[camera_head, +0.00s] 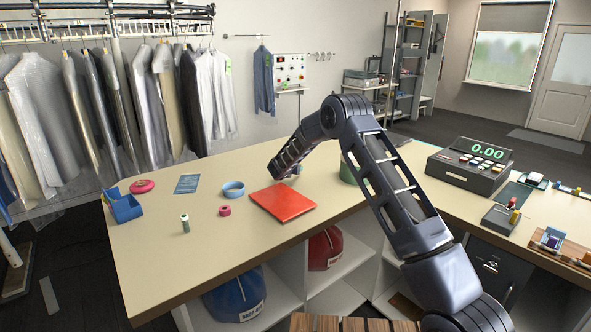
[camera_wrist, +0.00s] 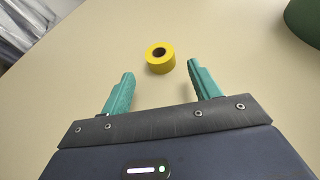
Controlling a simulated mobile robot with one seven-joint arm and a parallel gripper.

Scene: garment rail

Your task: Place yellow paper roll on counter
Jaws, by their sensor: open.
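The yellow paper roll (camera_wrist: 161,66) sits on the beige counter (camera_wrist: 60,90) in the wrist view, with its dark core hole facing up. My gripper (camera_wrist: 160,71) is open and empty, its two teal fingers spread. The roll is just ahead of the fingertips, toward the right finger; I cannot tell whether they touch. In the head view my arm reaches over the far side of the counter (camera_head: 150,255), and I cannot make out the roll there.
A red folder (camera_head: 283,202), blue tape roll (camera_head: 233,189), pink roll (camera_head: 225,211), thread spool (camera_head: 185,223) and blue bin (camera_head: 123,206) lie left of my arm. A dark green object (camera_wrist: 305,22) stands to the right. The cash register (camera_head: 470,160) is farther right.

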